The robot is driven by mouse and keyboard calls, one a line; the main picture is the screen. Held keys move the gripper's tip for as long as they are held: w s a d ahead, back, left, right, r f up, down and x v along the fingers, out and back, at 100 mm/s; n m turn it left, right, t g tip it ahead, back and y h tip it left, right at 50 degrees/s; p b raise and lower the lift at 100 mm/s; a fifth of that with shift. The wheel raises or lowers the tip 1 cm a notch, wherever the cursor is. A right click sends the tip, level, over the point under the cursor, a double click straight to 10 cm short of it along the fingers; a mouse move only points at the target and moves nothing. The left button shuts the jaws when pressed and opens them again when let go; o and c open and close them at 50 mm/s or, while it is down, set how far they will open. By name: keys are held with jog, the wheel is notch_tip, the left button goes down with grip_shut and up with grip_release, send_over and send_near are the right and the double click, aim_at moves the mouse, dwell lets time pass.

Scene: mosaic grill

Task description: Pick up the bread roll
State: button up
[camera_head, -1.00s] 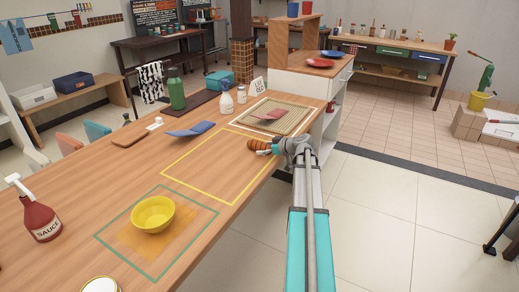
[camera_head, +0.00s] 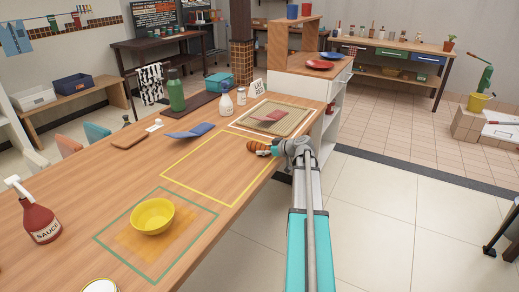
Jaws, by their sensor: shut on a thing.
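The bread roll (camera_head: 257,148) is brown with darker stripes. It shows at the right edge of the wooden table (camera_head: 108,196), near the right corner of the yellow outlined square. My gripper (camera_head: 272,149) comes from the right and is shut on the roll's right end, which its fingers partly hide. I cannot tell whether the roll touches the tabletop or hangs just above it.
A yellow bowl (camera_head: 153,216) sits inside the green outline. A woven mat (camera_head: 295,122) with a pink item lies behind the roll. A blue item (camera_head: 191,131), a white bottle (camera_head: 225,107), a green bottle (camera_head: 176,95) and a red sauce bottle (camera_head: 40,218) stand or lie around. The yellow square is empty.

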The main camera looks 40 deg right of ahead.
aim_at(255, 143)
jog(key=shift+r, duration=0.2)
notch_tip(255, 143, up, 3)
jog(key=p, duration=0.3)
jog(key=s+a+r+p, duration=0.2)
jog(key=s+r+p, duration=0.7)
jog(key=s, duration=0.5)
jog(key=shift+r+p, duration=0.35)
jog(key=shift+p, duration=0.15)
jog(key=shift+w, duration=0.1)
dwell(0.5)
